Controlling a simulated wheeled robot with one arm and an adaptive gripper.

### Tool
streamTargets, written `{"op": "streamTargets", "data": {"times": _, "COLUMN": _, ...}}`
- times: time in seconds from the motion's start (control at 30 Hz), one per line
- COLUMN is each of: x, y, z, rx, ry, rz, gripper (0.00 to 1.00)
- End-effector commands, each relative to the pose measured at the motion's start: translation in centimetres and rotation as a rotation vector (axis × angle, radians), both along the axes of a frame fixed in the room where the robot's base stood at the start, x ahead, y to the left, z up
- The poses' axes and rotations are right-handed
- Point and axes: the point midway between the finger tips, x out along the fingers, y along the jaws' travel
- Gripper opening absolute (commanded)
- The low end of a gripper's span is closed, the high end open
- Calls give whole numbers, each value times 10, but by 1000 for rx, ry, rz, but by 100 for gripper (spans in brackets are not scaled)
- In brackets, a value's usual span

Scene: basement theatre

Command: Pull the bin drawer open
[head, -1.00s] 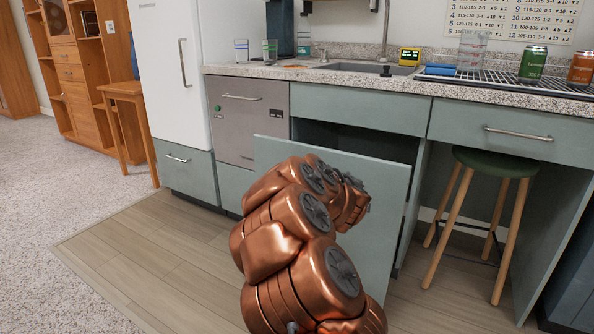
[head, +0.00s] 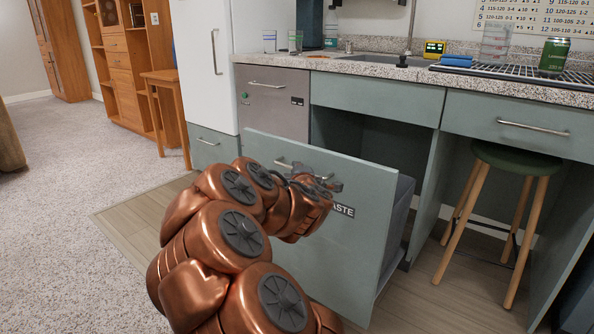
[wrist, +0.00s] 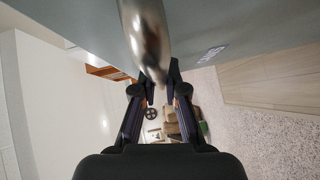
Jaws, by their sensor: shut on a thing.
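The bin drawer (head: 350,240) has a flat grey-green front and a partly hidden label whose visible letters read "ASTE". It is pulled out from the cabinet, with a dark opening above and behind it. A grey bin side (head: 398,215) shows behind the front's right edge. My gripper (head: 318,182) is at the drawer's handle (head: 284,164), largely hidden by my copper arm. In the wrist view, the shiny metal handle (wrist: 145,40) runs down between the dark fingers of my gripper (wrist: 155,90), which is shut on it.
A green stool (head: 515,160) with wooden legs stands to the right under the counter. A metal-fronted dishwasher (head: 272,105) and a white fridge (head: 205,70) are to the left. The sink counter (head: 400,73) is above. Open floor (head: 75,160) lies to the left.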

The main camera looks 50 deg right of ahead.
Motion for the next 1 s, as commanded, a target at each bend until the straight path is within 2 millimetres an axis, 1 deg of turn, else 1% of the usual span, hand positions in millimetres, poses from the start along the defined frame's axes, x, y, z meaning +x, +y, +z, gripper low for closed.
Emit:
{"op": "streamTargets", "data": {"times": 0.03, "x": -5, "y": -2, "z": -2, "rx": 4, "ry": 4, "rz": -12, "gripper": 0}}
{"op": "streamTargets", "data": {"times": 0.07, "x": -5, "y": -2, "z": -2, "rx": 4, "ry": 4, "rz": -11, "gripper": 0}}
{"op": "streamTargets", "data": {"times": 0.1, "x": -5, "y": -2, "z": -2, "rx": 4, "ry": 4, "rz": -11, "gripper": 13}}
{"op": "streamTargets", "data": {"times": 0.33, "x": -2, "y": -1, "z": -2, "rx": 3, "ry": 2, "rz": -5, "gripper": 37}}
{"op": "streamTargets", "data": {"times": 0.63, "x": -1, "y": -1, "z": 0, "rx": 1, "ry": 1, "rz": -2, "gripper": 37}}
{"op": "streamTargets", "data": {"times": 0.73, "x": 0, "y": -1, "z": 6, "rx": 0, "ry": 0, "rz": -1, "gripper": 37}}
{"op": "streamTargets", "data": {"times": 0.87, "x": 0, "y": -1, "z": 24, "rx": -2, "ry": -2, "rz": -1, "gripper": 37}}
{"op": "streamTargets", "data": {"times": 0.97, "x": 0, "y": 0, "z": 44, "rx": -4, "ry": -7, "rz": 1, "gripper": 37}}
{"op": "streamTargets", "data": {"times": 1.0, "x": 0, "y": 0, "z": 52, "rx": -4, "ry": -7, "rz": -1, "gripper": 43}}
